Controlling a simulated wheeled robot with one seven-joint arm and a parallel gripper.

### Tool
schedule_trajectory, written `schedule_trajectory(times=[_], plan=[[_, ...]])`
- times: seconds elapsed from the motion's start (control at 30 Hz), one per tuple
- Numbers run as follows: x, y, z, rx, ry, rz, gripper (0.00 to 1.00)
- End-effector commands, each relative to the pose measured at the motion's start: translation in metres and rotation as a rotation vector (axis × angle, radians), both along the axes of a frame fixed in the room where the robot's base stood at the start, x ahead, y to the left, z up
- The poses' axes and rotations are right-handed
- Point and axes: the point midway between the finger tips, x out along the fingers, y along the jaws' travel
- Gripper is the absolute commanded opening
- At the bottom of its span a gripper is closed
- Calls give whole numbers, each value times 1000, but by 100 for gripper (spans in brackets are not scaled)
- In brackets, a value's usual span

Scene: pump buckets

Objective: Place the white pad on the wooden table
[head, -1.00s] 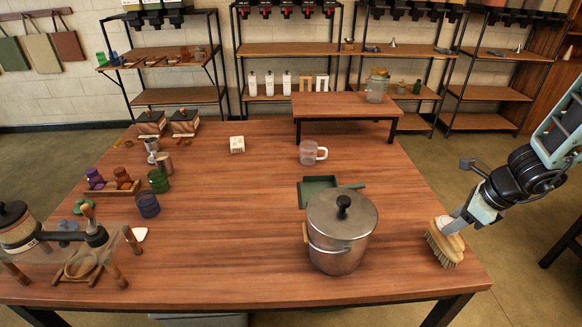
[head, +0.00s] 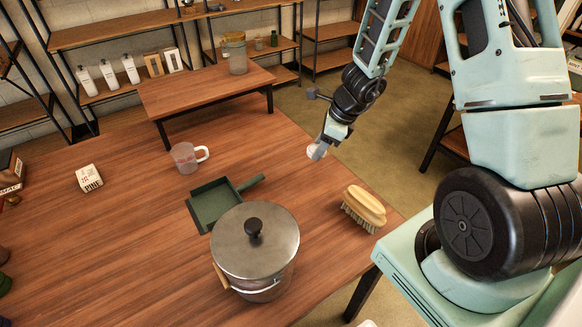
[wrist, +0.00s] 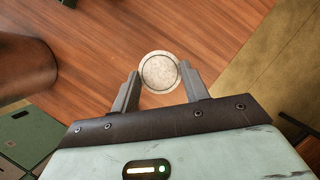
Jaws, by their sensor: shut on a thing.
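The white pad (wrist: 159,72) is a small round pale disc between the two fingers of my gripper (wrist: 162,88) in the wrist view. My gripper is shut on it. In the head view the pad (head: 316,152) shows at the tip of my gripper (head: 319,147), near the right edge of the wooden table (head: 110,235). The wrist view shows brown table boards behind the pad and floor to the right. I cannot tell how high the pad is above the boards.
A wooden brush (head: 364,207) lies near the table's right edge. A lidded metal pot (head: 257,262), a green dustpan (head: 212,204) and a glass mug (head: 186,158) stand left of it. A low raised shelf (head: 205,90) is at the back.

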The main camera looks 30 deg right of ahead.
Motion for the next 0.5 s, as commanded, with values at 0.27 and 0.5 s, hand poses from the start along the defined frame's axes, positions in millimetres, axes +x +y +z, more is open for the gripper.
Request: schedule_trajectory(times=[0.27, 0.5], plan=[[0, 0, -51, 2, 2, -2, 25], [0, 0, -79, 2, 3, -1, 25]])
